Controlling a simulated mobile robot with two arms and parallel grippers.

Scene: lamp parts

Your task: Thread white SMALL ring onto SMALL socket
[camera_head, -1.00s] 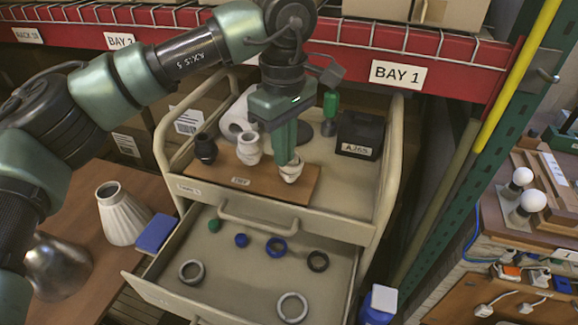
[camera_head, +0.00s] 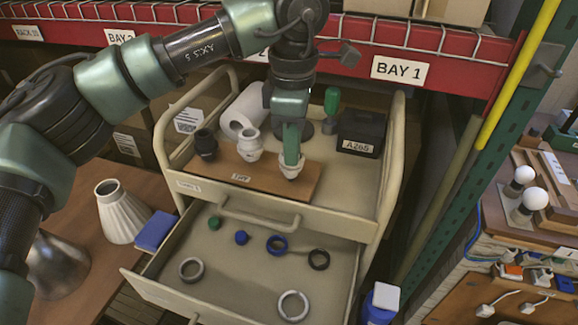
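A white small socket (camera_head: 291,172) stands at the right end of a wooden board on top of the cart. My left gripper (camera_head: 291,161) points straight down at this socket, with its green fingertips at the socket's top. The fingers overlap from this side, so I cannot tell whether they are open or shut. I cannot make out a separate white small ring at the fingertips. Two pale rings lie in the open drawer, one at the left (camera_head: 191,270) and one at the front right (camera_head: 293,306). My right gripper is not in view.
A white socket (camera_head: 249,146) and a black socket (camera_head: 205,146) share the wooden board (camera_head: 225,178). A black box (camera_head: 360,133) and a green-handled tool (camera_head: 331,104) stand behind. The drawer also holds blue, black and green parts. A red shelf beam (camera_head: 455,72) crosses behind.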

